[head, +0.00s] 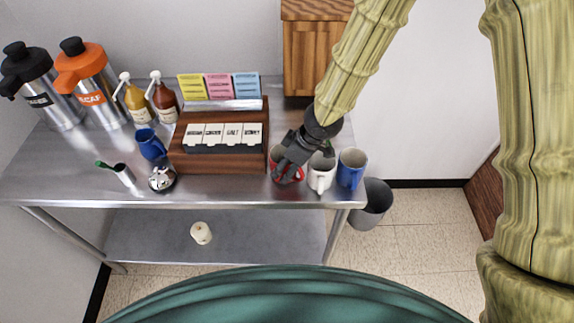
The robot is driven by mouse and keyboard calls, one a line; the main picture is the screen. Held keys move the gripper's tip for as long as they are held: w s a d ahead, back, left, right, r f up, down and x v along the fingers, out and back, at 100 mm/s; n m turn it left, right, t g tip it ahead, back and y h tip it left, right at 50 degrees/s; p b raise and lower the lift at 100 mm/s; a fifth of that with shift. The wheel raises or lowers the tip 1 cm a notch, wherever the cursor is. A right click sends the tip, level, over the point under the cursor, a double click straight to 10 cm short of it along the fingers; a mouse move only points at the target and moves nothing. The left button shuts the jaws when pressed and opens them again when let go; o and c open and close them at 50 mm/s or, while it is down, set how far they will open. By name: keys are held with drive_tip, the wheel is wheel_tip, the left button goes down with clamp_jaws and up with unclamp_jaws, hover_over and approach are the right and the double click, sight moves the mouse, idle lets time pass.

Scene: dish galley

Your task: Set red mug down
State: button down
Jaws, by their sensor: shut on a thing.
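The red mug (298,174) is at the right part of the steel table (225,188), just right of the wooden condiment box. My gripper (284,172) reaches down over it from the upper right and is shut on it. The fingers hide much of the mug. The mug looks upright. I cannot tell whether its base touches the table top. A white mug (321,174) stands close to its right, and a blue mug (351,169) stands right of that.
The wooden condiment box (225,163) is close on the left. Farther left are a small blue pitcher (150,145), a metal pot (161,179), a cup (124,175), pump bottles (135,103) and coffee urns (88,83). A grey bin (371,206) stands beyond the table's right edge.

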drive_tip(key=shift+f, duration=0.65)
drive_tip(key=shift+f, duration=0.15)
drive_tip(key=shift+c, duration=1.1)
unclamp_jaws()
drive_tip(key=v, duration=1.2)
